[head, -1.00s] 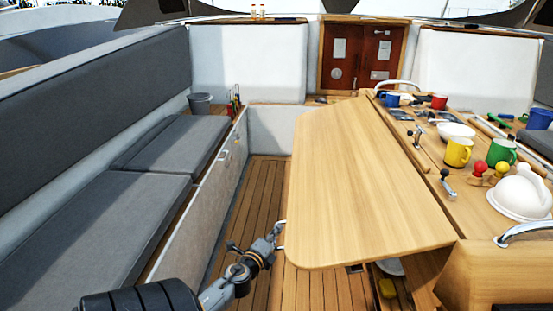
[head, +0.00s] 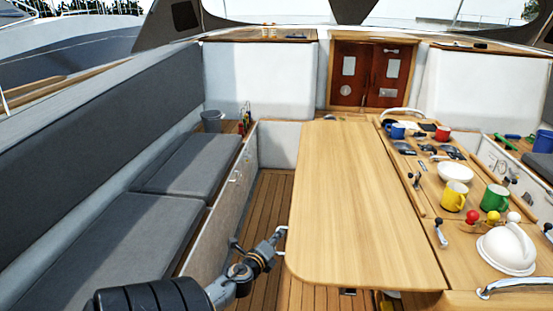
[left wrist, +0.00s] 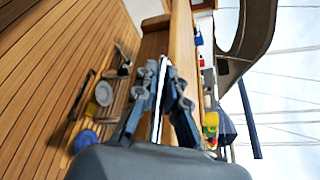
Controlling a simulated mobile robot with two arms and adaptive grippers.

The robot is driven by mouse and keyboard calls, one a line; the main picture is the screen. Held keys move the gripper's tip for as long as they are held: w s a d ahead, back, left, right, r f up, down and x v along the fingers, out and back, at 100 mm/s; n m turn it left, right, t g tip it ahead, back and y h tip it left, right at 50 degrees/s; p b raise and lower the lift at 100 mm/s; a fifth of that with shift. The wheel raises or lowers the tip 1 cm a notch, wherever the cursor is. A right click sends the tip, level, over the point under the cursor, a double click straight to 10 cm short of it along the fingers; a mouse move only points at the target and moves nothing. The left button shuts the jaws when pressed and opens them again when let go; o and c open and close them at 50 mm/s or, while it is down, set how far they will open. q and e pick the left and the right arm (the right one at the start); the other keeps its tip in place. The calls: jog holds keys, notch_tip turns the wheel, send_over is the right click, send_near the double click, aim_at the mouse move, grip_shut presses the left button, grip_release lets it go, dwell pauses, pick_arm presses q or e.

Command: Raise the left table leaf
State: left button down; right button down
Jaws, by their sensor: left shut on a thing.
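The left table leaf (head: 350,210) is a broad light-wood panel hinged along the left side of the table centre (head: 425,205). It appears about level with the centre; I cannot tell whether it is fully flush. My left gripper (head: 279,240) is at the leaf's near left edge, shut on its bright metal handle (head: 284,232). In the left wrist view the fingers (left wrist: 162,78) close around a thin pale bar, and the leaf's wooden edge (left wrist: 180,45) runs beyond them. My right gripper is not in view.
Mugs (head: 455,195), a bowl (head: 455,173), a white domed object (head: 507,250) and small fittings stand on the table centre. A grey-cushioned bench (head: 110,235) lies left, with a bucket (head: 211,121) at its far end. A strip of plank floor (head: 258,210) is clear between.

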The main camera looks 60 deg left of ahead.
pick_arm(q)
jog(key=shift+d+r+p, duration=0.1)
jog(key=shift+r+p, duration=0.2)
jog(key=shift+r, duration=0.2)
jog(key=shift+f, duration=0.1)
jog(key=c, duration=1.7)
grip_release()
jog(key=shift+w, duration=0.1)
jog(key=v, duration=1.2)
